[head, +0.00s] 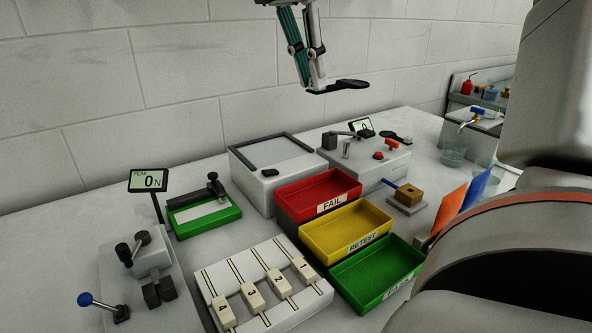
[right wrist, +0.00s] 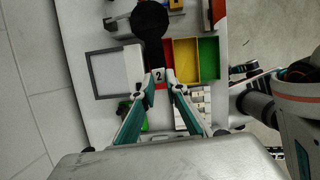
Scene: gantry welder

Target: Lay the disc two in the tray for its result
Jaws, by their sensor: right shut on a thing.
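My right gripper (head: 316,86) hangs high over the back of the bench in the head view. It is shut on disc two (head: 345,86), a flat black round piece with a pale tab. In the right wrist view the tab (right wrist: 158,74) shows a 2 between the fingertips (right wrist: 158,84), and the black round part (right wrist: 150,18) points away. The red FAIL tray (head: 290,201), yellow RETEST tray (head: 318,243) and green PASS tray (head: 345,289) stand in a row below; no disc shows in them. My left gripper is not in view.
A rack with several numbered tabs (head: 285,322) stands in front of the trays. A grey box (head: 250,190) and an instrument (head: 370,165) stand behind them. A display (head: 148,180) reads 0 N.

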